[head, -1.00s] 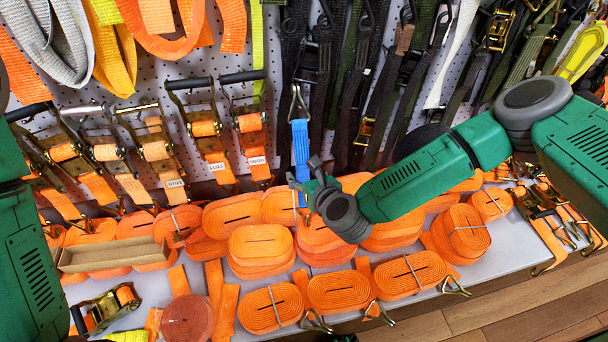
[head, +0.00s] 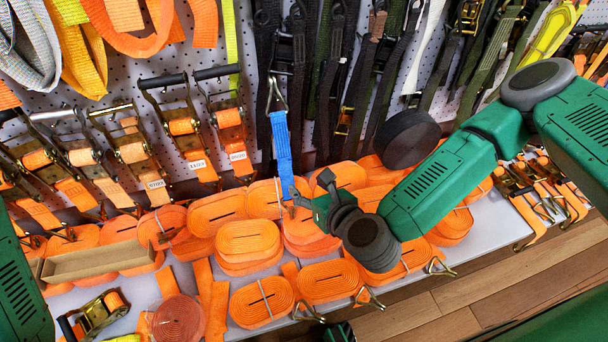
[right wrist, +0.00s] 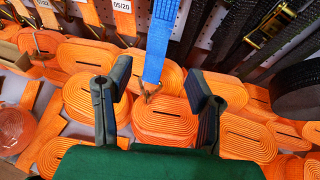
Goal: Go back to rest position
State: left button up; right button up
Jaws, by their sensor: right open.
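My right gripper (head: 308,192) is in front of the strap display in the head view, its arm coming in from the right. It is open; in the right wrist view its two fingers (right wrist: 158,85) stand apart with nothing held between them. The blue strap (head: 282,142) hangs from a metal hook, just up and left of this gripper. In the right wrist view the blue strap (right wrist: 160,40) appears beyond the gap between the fingers, with a small metal hook at its lower end.
Coiled orange straps (head: 248,242) crowd the grey shelf (head: 480,222) below my right gripper. Ratchet buckles and dark straps hang on the perforated wall. A black roll (head: 408,138) is behind my right arm. A cardboard tray (head: 98,264) lies at left. Wooden floor (head: 470,290) is clear at lower right.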

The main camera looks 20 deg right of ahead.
jog(key=s+a+f+n+g+y+p, duration=0.1)
jog(key=s+f+n+g+p, duration=0.2)
jog(key=s+n, duration=0.7)
jog(key=s+a+f+n+g+y+p, duration=0.1)
jog(key=s+n+g+p, duration=0.2)
jog(key=s+n+g, duration=0.55)
jog(key=s+d+r+n+h+p, duration=0.1)
jog(key=s+d+n+h, duration=0.1)
jog(key=d+n, duration=0.6)
jog(key=s+d+r+n+g+h+p, duration=0.1)
jog(key=s+d+r+n+h+p, duration=0.1)
jog(key=d+n, duration=0.6)
jog(key=shift+s+n+h, duration=0.4)
jog(key=shift+s+n, duration=0.05)
jog(key=shift+s, duration=0.3)
jog(key=shift+a, duration=0.1)
jog(key=shift+c, duration=0.4)
